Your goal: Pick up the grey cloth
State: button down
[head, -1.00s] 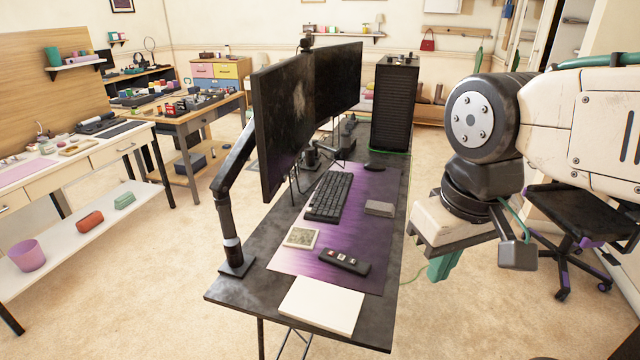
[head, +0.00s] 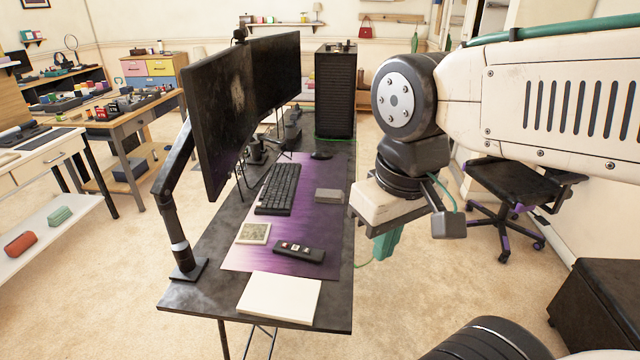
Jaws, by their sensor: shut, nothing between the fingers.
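The grey cloth (head: 328,195) looks like a small folded grey block. It lies flat on the purple desk mat (head: 318,227), near the mat's right edge and to the right of the keyboard (head: 279,189). My gripper (head: 384,249) has green fingers pointing down. In the picture it is to the right of and below the cloth, just past the desk's right edge, and apart from the cloth. The fingers look closed with nothing in them. Its fingertips are small in this view.
The dark desk (head: 195,299) also holds two monitors (head: 230,100), a black mouse (head: 321,155), a black remote-like object (head: 298,252), a small picture tile (head: 254,233), a white pad (head: 279,297) and a black tower (head: 335,92). An office chair (head: 520,190) stands at right.

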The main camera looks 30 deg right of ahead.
aim_at(331, 196)
jog(key=z, duration=1.8)
jog(key=i, duration=2.75)
jog(key=u, duration=2.45)
